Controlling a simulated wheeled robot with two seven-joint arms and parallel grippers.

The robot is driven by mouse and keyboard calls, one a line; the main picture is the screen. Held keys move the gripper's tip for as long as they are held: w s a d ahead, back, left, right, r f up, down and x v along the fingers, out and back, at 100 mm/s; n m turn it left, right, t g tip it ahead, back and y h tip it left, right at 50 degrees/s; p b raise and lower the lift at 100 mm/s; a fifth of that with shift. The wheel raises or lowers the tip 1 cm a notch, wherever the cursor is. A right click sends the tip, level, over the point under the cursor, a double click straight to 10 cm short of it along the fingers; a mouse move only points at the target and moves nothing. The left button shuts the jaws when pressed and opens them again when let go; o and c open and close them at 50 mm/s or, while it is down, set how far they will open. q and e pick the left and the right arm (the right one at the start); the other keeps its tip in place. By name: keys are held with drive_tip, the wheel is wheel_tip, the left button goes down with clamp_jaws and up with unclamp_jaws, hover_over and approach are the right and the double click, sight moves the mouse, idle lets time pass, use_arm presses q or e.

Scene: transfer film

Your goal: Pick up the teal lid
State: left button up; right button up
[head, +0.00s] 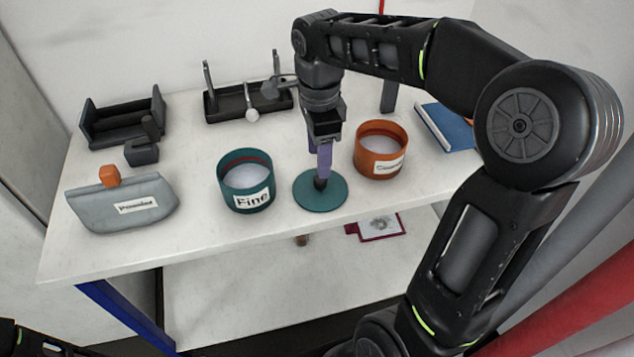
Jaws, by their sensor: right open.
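The teal lid (320,193) is a flat disc lying on the white table (190,251) near its front edge. It lies between a teal tin labelled "Fine" (245,181) on its left and an orange tin (380,150) on its right. Both tins are uncovered and hold pale contents. My right gripper (320,182) points down over the middle of the lid, its fingertips at or just above it. The fingers hide part of the lid, and I cannot tell whether they touch it. This gripper is open. My left gripper is not in view.
A grey pouch (120,213) with an orange block (109,175) stands at the left. Behind are a dark holder (122,120), a black tray with tools (225,104) and a blue book (443,127). A red-edged card (378,228) lies on a lower shelf.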

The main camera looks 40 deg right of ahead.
sight(320, 184)
drive_tip(key=shift+w+f, duration=0.1)
drive_tip(key=shift+f, duration=1.25)
drive_tip(key=shift+d+f+p, duration=0.15)
drive_tip(key=shift+f+p, duration=0.2)
drive_tip(key=shift+f, duration=0.95)
drive_tip(key=shift+d+f+p, duration=0.1)
drive_tip(key=shift+f+p, duration=0.25)
drive_tip(key=shift+f, duration=0.95)
drive_tip(key=shift+c, duration=0.2)
clamp_jaws()
